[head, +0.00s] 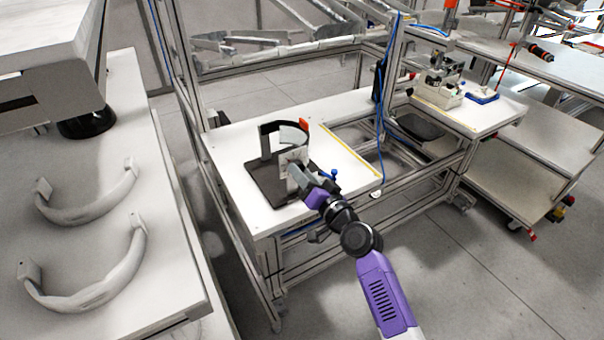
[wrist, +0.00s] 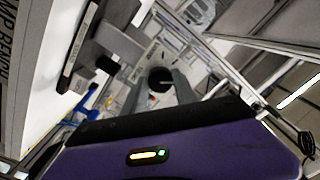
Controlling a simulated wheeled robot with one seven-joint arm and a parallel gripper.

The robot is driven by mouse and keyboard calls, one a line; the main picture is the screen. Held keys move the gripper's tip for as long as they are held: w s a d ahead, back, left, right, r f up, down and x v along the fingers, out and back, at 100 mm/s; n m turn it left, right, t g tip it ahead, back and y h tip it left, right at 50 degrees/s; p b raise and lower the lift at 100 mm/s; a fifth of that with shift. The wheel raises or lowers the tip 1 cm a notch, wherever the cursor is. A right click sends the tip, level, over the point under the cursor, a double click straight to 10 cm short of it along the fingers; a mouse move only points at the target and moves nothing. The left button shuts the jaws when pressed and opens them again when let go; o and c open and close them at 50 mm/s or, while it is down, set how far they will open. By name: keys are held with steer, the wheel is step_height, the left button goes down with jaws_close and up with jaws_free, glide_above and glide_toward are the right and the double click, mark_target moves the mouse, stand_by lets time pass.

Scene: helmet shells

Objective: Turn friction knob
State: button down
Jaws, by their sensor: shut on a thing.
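A fixture with a dark base plate (head: 268,192) and an upright curved dark band (head: 266,142) stands on the white workbench. My gripper (head: 296,178) reaches the fixture's near right side in the head view, where its fingertips are hard to make out. In the wrist view, my gripper (wrist: 160,84) has its two grey fingers on either side of a small dark round knob (wrist: 160,75) and is shut on it. The knob is hidden in the head view. A blue handle (head: 328,174) is beside my wrist, and blue also shows at left in the wrist view (wrist: 84,97).
The white workbench (head: 230,150) is clear around the fixture, with an aluminium frame and blue cable (head: 380,120) at its right. Another bench (head: 480,115) holds devices at the back right.

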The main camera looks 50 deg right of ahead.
stand_by(0.3)
steer(key=c, duration=1)
jaws_free()
steer(key=shift+o, duration=0.2)
steer(key=shift+s, duration=0.1)
steer(key=b+v, duration=0.1)
steer(key=v, duration=0.6)
steer(key=shift+s+b, duration=0.3)
steer(key=shift+a, duration=0.1)
